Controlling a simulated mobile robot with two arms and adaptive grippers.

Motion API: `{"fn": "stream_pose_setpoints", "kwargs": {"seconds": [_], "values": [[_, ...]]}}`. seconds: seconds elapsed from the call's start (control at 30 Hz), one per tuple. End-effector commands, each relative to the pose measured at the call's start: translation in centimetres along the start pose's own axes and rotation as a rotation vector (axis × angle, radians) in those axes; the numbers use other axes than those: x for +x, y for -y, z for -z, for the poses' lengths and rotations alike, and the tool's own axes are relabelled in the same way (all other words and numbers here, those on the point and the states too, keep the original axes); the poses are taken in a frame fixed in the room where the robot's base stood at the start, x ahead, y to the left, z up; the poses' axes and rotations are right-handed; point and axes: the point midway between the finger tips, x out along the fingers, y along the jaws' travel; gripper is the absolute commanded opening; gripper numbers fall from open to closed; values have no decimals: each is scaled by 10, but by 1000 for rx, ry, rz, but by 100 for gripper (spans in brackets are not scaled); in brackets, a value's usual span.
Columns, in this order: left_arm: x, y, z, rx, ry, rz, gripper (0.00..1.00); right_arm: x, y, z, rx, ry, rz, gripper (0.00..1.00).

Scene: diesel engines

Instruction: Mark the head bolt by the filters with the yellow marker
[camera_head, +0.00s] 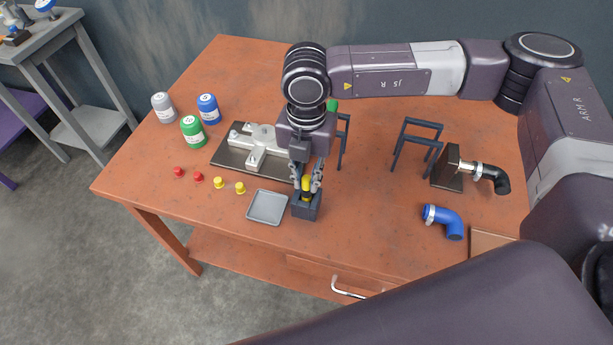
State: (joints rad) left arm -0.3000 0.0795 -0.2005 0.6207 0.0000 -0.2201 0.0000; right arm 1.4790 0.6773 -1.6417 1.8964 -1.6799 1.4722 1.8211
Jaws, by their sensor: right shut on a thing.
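The yellow marker (307,184) stands upright in a small dark holder (306,208) near the table's front edge. My right gripper (308,181) points down over the holder and is shut on the marker. The pale metal engine part (262,141) lies on a dark plate (231,152) just left of and behind the gripper; my wrist hides its right end. The filters are a grey (163,107), a blue (208,109) and a green canister (193,131) left of the plate. Single head bolts are too small to tell apart. My left gripper is out of view.
Red caps (179,172) and yellow caps (219,182) lie in front of the plate, beside a grey tray (267,207). Dark stands (418,142), a black elbow pipe (495,178) and a blue elbow pipe (444,220) are at right. The front-left table corner is clear.

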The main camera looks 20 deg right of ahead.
Motion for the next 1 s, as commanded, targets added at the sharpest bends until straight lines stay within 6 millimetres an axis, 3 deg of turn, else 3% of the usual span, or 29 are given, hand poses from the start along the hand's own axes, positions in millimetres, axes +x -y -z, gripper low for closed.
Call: {"fn": "stream_pose_setpoints", "kwargs": {"seconds": [0.37, 1.0], "values": [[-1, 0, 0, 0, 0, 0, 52, -1, 0, 0, 0, 0, 0, 0], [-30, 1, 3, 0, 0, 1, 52, -64, 0, 0, 0, 1, -1, 0]]}}
